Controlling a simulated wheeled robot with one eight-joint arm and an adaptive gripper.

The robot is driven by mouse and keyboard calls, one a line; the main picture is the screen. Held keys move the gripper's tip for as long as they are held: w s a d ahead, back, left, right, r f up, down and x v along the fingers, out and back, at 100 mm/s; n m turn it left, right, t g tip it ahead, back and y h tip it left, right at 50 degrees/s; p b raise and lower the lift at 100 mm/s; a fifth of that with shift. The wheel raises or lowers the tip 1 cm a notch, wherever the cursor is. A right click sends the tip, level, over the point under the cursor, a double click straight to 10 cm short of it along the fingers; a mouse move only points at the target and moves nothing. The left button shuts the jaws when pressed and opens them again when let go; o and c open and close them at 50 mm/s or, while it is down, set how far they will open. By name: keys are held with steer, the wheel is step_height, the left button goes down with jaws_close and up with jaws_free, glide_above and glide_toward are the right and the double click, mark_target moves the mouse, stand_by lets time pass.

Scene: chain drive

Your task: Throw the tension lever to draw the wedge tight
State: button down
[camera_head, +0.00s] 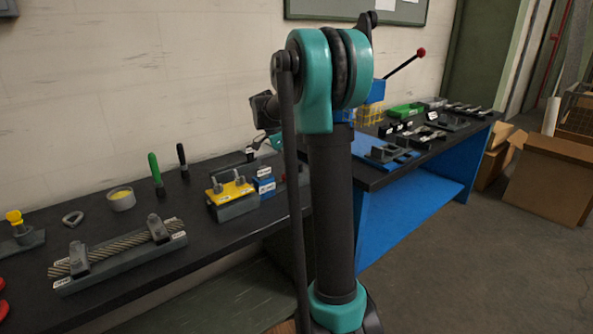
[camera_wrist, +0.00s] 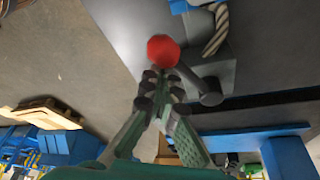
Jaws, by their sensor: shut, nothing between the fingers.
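A red ball knob (camera_wrist: 163,50) on a short dark lever shows in the wrist view; the lever's shaft runs to a round dark pivot (camera_wrist: 210,94). My gripper (camera_wrist: 164,80) is shut and empty, its fingertips just below the knob in the picture; I cannot tell whether they touch it. In the head view a lever with a red knob (camera_head: 421,52) rises on a black rod from a blue block behind my arm; I cannot tell whether it is the same lever. I cannot make out the wedge.
A dark bench (camera_head: 110,222) along the wall bears a rope in clamps (camera_head: 115,249), a yellow-topped block (camera_head: 231,190) and green-handled tool (camera_head: 155,168). A blue-sided bench (camera_head: 440,195) stands right. A cardboard box (camera_head: 546,178) stands on the floor, which is clear in front.

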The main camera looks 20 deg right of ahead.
steer(key=shift+w+a, duration=0.6)
steer(key=shift+a, duration=0.15)
stand_by(0.3)
steer(key=s+d+r, duration=0.1)
steer(key=s+d, duration=0.1)
steer(key=d, duration=0.2)
steer(key=w+v, duration=0.1)
steer(key=v, duration=0.9)
steer(key=shift+a+f, duration=0.1)
steer(key=shift+f, duration=0.1)
steer(key=s+a+f+n+t+y, duration=0.1)
steer(key=s+a+f+n, duration=0.2)
steer(key=s+f+n, duration=0.3)
steer(key=s+a+f+n+t+y, duration=0.1)
steer(key=s+a+f+n+t, duration=0.1)
steer(key=s+f+n, duration=0.5)
steer(key=s+a+f+n+t+y, duration=0.2)
steer(key=s+f+n, duration=0.5)
steer(key=s+f, duration=0.5)
steer(key=s+a, duration=0.1)
steer(key=s, duration=0.4)
steer(key=shift+a+f, duration=0.25)
steer(key=shift+a, duration=0.1)
